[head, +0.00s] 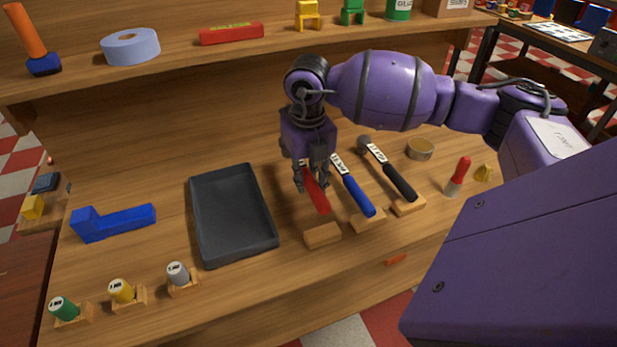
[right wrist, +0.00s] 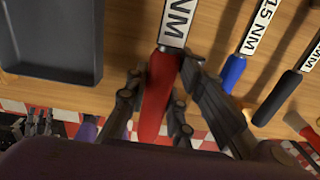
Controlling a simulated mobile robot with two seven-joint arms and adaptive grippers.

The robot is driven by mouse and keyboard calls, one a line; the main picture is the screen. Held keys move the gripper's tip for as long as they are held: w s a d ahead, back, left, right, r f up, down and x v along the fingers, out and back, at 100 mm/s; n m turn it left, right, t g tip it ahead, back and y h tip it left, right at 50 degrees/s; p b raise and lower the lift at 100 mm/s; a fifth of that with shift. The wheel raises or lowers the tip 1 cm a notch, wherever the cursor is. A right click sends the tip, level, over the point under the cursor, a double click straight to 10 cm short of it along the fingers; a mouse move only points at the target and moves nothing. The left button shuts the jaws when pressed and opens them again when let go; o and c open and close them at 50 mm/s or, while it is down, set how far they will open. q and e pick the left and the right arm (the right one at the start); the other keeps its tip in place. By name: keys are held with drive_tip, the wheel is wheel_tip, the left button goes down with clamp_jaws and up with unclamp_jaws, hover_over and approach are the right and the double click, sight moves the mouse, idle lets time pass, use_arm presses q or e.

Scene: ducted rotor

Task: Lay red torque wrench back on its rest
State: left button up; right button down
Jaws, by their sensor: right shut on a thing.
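The red torque wrench (head: 317,195) is in my right gripper (head: 313,183), which is shut on its red handle. In the right wrist view the handle (right wrist: 158,95) lies between the fingers (right wrist: 160,92), with a white "NM" label beyond it. The wrench's head is hidden behind the gripper in the head view. A bare wooden rest block (head: 322,236) sits just in front of the handle's end. A gap shows between them in the picture; I cannot tell the height. Dark finger-like parts, perhaps my left gripper (right wrist: 38,124), show small at the lower left of the right wrist view.
A blue-handled wrench (head: 356,193) and a black-handled wrench (head: 394,176) lie on rests close to the right. A dark tray (head: 197,225) stands left. A tape ring (head: 420,149) and red-topped tool (head: 458,176) are further right. The shelf (head: 170,72) is behind.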

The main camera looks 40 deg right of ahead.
drive_tip(key=shift+f+b, duration=0.95)
drive_tip(key=shift+f, duration=1.8)
use_arm(q)
drive_tip(key=shift+s+f+b, duration=0.2)
drive_tip(key=shift+f+b, duration=0.1)
drive_tip(key=shift+f, duration=0.9)
drive_tip(key=shift+s, duration=0.15)
use_arm(e)
drive_tip(key=shift+f, duration=0.1)
use_arm(q)
drive_tip(key=shift+s+f, duration=0.35)
use_arm(e)
drive_tip(key=shift+f, duration=0.4)
